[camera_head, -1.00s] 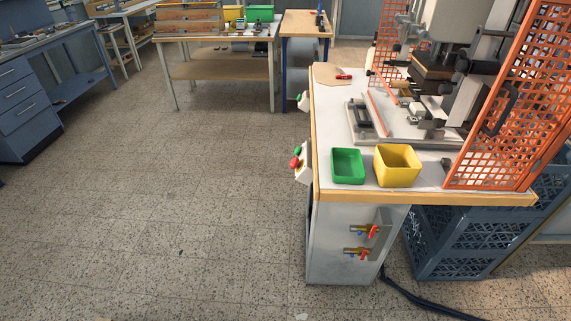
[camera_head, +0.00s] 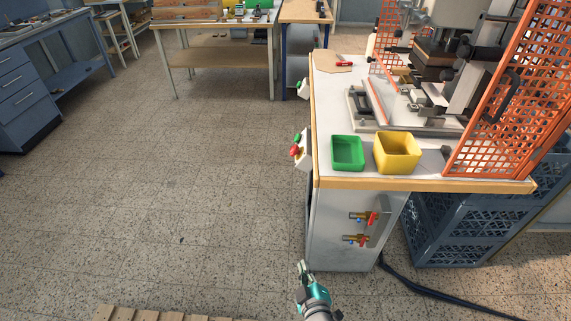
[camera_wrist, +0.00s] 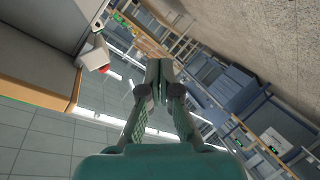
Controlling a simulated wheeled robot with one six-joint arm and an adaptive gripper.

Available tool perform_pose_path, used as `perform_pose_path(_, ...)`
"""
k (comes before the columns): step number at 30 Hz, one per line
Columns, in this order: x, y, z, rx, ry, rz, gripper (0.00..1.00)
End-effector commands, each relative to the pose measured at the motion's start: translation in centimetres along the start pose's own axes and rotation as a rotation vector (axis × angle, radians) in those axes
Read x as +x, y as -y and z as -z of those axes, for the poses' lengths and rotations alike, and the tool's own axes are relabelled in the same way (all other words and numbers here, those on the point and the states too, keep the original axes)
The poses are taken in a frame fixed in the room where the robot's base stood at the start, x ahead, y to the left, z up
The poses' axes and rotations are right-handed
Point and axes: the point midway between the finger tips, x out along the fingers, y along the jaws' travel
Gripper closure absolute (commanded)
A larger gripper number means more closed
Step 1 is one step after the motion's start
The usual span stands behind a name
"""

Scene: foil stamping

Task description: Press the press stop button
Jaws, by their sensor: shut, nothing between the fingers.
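The button box (camera_head: 301,151) is on the left side of the press table, below its wooden edge. It carries a red button (camera_head: 295,151) and a green button (camera_head: 298,138); the red one faces left. A second small box with a green button (camera_head: 300,84) sits farther back on the same side. My gripper (camera_head: 304,266) is low in the head view, in front of the table's near left corner and apart from the boxes. Its fingers are together and empty in the wrist view (camera_wrist: 160,70). There the button box (camera_wrist: 95,52) with a red spot (camera_wrist: 104,69) shows at upper left.
The press table (camera_head: 430,183) bears a green bin (camera_head: 347,153), a yellow bin (camera_head: 397,152) and the press behind an orange guard (camera_head: 500,120). Valves with red handles (camera_head: 360,217) jut from its front. Blue crates (camera_head: 460,225) stand at right. The floor left of the table is clear.

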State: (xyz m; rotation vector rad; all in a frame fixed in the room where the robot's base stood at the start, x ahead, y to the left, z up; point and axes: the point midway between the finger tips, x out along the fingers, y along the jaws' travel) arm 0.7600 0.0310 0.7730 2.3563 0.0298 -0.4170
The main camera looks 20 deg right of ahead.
Motion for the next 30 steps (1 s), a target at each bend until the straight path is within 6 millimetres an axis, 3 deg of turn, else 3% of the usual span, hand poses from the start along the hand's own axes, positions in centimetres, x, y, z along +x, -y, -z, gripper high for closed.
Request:
perform_pose_path(1, 1.9, -0.6, 1.6, -0.025, 0.001, -0.024, 1.0)
perform_pose_path(6, 7.0, -2.8, 6.2, -0.106, 0.035, -0.102, 1.0)
perform_pose_path(15, 13.4, -8.2, 16.2, -0.202, 0.109, -0.261, 1.0)
perform_pose_path(22, 15.1, -11.4, 21.8, -0.228, 0.155, -0.346, 1.0)
perform_pose_path(30, 15.4, -12.3, 23.2, -0.235, 0.171, -0.369, 1.0)
